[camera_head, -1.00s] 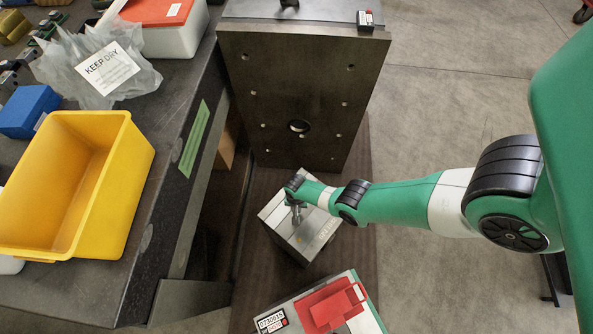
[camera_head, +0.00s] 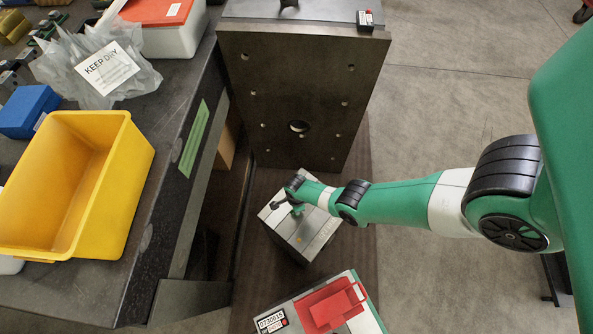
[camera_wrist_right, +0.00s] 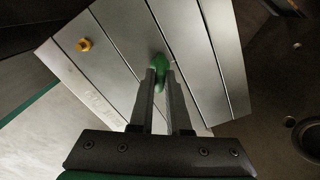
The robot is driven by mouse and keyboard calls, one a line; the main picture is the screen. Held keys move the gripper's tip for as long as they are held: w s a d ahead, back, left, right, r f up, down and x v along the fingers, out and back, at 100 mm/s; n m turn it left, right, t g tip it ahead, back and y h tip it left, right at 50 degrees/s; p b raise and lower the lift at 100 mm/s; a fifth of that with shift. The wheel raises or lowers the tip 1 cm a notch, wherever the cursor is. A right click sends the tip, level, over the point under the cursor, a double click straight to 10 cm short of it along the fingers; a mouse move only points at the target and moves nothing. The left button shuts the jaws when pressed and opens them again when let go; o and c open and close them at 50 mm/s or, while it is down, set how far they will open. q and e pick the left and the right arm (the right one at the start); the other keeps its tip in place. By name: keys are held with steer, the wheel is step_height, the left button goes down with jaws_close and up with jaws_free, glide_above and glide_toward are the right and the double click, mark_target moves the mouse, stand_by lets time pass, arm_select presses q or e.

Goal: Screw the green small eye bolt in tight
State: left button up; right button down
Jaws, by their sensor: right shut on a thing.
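The green small eye bolt (camera_wrist_right: 157,66) stands on the top face of a grey steel mould base (camera_wrist_right: 198,45) in the right wrist view. My right gripper (camera_wrist_right: 159,76) is shut on the bolt, its two narrow fingers either side of it. The bolt's thread and hole are hidden, so I cannot tell how deep it sits. In the head view the mould base (camera_head: 318,240) lies below my right gripper (camera_head: 293,208), and a little green shows at the fingertips. My left gripper is not in view.
A yellow-orange fitting (camera_wrist_right: 84,45) sits on the same block. A tall dark mould plate (camera_head: 300,95) stands just behind it. Another block with a red part (camera_head: 335,305) is in front. The bench with a yellow bin (camera_head: 125,190) is at left.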

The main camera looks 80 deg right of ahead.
steer(key=m, duration=0.4)
steer(key=shift+f+m, duration=0.1)
steer(key=shift+m, duration=0.2)
steer(key=m, duration=0.4)
steer(key=c, duration=0.8)
jaws_free()
step_height(320, 180, up, 5)
steer(key=p, duration=0.5)
steer(key=shift+r, duration=0.2)
steer(key=shift+f, duration=0.1)
